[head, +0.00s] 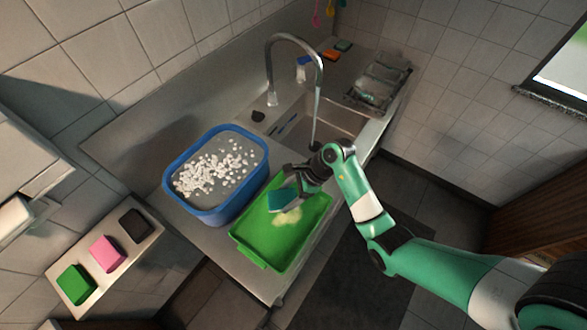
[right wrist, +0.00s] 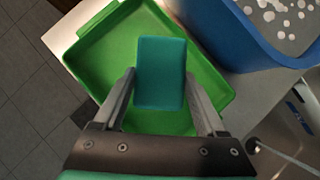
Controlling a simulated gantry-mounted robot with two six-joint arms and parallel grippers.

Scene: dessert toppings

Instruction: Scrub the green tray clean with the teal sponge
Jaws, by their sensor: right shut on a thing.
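The green tray (head: 270,247) lies on the steel counter in front of the blue tub, with a pale yellowish smear (head: 287,217) on its floor. In the right wrist view the sponge (right wrist: 161,72) sits between the two fingers, over the green tray (right wrist: 107,62); the smear is hidden there. I cannot tell whether the sponge touches the tray. My left gripper is not in view.
A blue tub (head: 208,213) of water with white foam stands left of the tray. A sink (head: 330,122) with a running faucet (head: 318,68) is behind. A shelf at lower left holds black, pink (head: 106,253) and green blocks. The counter's front edge is close to the tray.

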